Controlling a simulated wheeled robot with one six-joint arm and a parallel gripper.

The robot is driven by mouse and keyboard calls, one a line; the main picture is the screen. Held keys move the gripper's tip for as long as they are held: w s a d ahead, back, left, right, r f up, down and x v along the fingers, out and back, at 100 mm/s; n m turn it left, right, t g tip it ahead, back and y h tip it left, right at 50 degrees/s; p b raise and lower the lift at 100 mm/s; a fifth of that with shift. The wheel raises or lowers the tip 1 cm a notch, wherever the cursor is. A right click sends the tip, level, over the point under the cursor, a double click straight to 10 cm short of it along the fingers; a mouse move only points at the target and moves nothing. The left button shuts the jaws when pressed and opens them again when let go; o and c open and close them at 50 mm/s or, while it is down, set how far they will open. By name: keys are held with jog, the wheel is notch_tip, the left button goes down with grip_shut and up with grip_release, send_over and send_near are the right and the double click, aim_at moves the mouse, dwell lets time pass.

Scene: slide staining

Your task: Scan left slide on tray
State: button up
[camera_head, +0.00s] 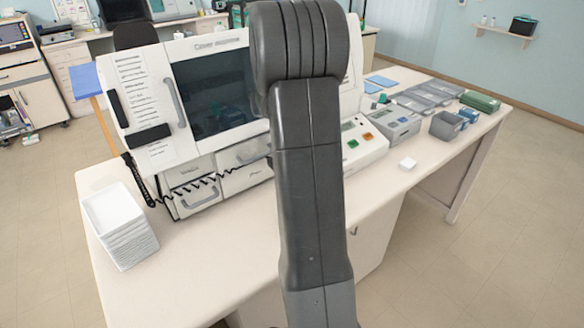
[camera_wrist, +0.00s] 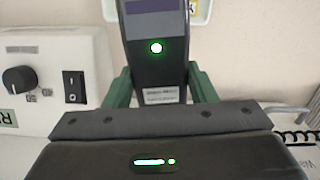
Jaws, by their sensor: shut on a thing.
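My gripper (camera_wrist: 158,82) shows in the wrist view, its two green fingers shut on either side of a dark handheld scanner (camera_wrist: 157,68). The scanner has a purple-grey screen, a lit green light and a small printed label. A white edge, perhaps of a tray (camera_wrist: 201,14), shows beyond the scanner at the top, with a bit of yellow label. The left slide cannot be made out in either view. In the head view my arm blocks the middle, and my gripper and the scanner are hidden behind it.
A large white staining machine (camera_head: 140,85) stands on the bench. A black coiled cord (camera_head: 205,182) runs across its front towards my arm. A stack of white trays (camera_head: 122,228) is at the left. A control panel (camera_wrist: 50,65) with knob and switch is left of the scanner.

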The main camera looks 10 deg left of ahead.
jog(key=shift+s, duration=0.1)
jog(key=s+a+f+b, duration=0.2)
jog(key=s+a+f, duration=0.1)
jog(key=shift+s+b, duration=0.2)
jog(key=shift+b, duration=0.1)
jog(key=shift+r, duration=0.1)
notch_tip(320, 180, up, 3)
jog(key=shift+f+p, duration=0.1)
jog(key=shift+p, duration=1.05)
